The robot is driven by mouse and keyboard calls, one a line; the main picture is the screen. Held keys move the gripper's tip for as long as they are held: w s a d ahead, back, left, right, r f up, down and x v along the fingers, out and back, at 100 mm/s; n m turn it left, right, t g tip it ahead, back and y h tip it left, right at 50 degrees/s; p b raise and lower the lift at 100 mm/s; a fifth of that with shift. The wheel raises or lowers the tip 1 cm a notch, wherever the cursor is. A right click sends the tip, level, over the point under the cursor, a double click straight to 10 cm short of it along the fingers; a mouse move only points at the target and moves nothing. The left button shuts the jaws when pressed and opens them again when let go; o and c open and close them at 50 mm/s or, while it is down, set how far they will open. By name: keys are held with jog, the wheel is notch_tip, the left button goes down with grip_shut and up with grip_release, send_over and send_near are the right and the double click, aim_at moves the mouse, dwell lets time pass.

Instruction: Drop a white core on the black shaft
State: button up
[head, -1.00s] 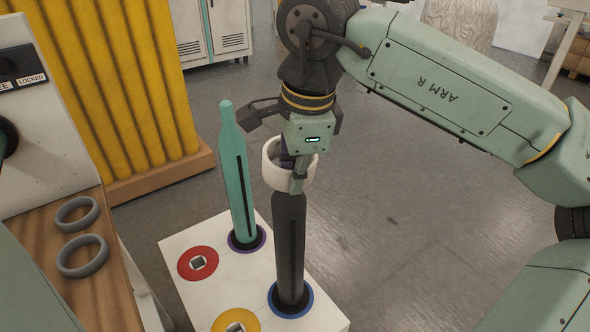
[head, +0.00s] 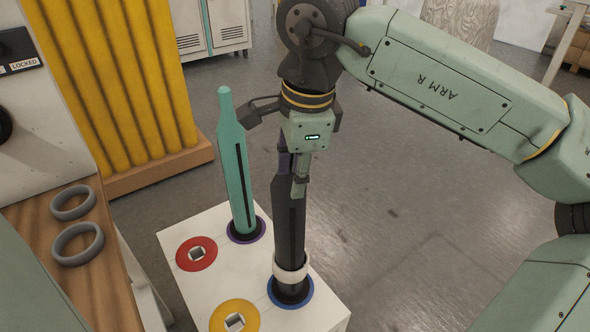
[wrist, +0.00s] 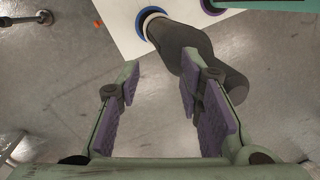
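The white core (head: 291,271) is around the black shaft (head: 289,225), low down near its foot. It also shows in the wrist view (wrist: 151,20) as a pale ring by the shaft's base. The black shaft stands upright on a blue ring (head: 291,293) on the white stand; it shows large in the wrist view (wrist: 200,52). My gripper (head: 297,172) is at the shaft's top. In the wrist view my gripper (wrist: 158,80) has its fingers apart with nothing held between them; the shaft's top lies by the right finger.
A teal shaft (head: 235,170) stands on a purple ring left of the black one. The white stand (head: 190,230) also has a red ring (head: 196,254) and a yellow ring (head: 234,317) with square holes. Two grey rings (head: 78,243) lie on the wooden counter at left.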

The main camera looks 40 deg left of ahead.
jog(key=shift+r, duration=0.1)
notch_tip(320, 180, up, 12)
jog(key=d, duration=0.2)
jog(key=shift+s, duration=0.35)
jog(key=shift+f, duration=0.2)
dwell(0.5)
